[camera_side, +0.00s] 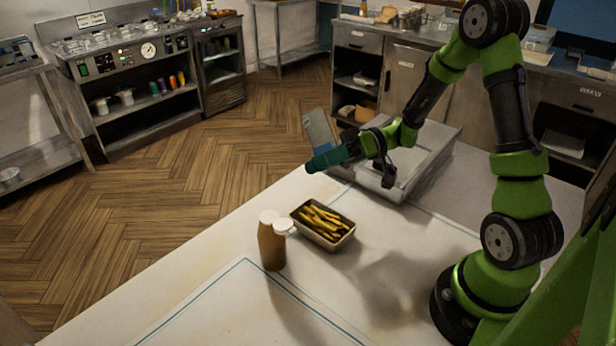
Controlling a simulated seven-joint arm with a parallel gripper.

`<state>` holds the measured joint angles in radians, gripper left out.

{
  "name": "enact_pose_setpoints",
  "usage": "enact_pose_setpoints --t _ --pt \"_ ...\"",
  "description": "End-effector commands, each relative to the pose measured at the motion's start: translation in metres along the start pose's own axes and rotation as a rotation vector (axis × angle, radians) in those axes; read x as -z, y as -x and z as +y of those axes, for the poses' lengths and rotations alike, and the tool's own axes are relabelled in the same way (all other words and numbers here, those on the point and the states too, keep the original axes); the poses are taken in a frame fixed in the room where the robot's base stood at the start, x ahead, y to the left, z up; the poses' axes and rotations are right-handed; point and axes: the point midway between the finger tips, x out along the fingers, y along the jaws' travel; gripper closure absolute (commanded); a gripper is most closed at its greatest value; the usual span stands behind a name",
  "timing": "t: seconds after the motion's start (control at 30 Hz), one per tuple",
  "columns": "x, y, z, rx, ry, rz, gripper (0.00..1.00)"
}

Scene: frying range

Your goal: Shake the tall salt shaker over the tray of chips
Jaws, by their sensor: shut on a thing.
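The tray of chips (348,238) is a small dark rectangular tray on the white table, filled with yellow chips. My gripper (360,149) is shut on a teal elongated thing, which looks like the tall salt shaker (328,159). The shaker lies tipped nearly level, its far end pointing left and slightly down. It appears above and behind the tray in the picture, clear of the chips. Its exact height over the tray is hard to judge. The jaws partly hide its near end.
A brown bottle with a white top (271,245) stands just left of the tray, with another white top beside it. A grey metal container (425,165) sits behind my gripper. The front of the white table (200,305) is mostly clear.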

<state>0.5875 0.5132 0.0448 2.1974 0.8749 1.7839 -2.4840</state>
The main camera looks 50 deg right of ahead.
Motion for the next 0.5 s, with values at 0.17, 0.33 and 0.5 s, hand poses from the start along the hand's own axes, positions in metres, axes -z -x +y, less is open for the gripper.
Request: enact_pose_setpoints --t 0.17,0.33,0.5 --pt "-0.008 -0.016 -0.009 -0.088 0.391 -0.152 0.8" --pt "-0.017 -0.028 -0.013 -0.156 0.689 -0.269 0.8" --pt "-0.028 -0.032 -0.003 -0.177 0.758 -0.298 0.8"
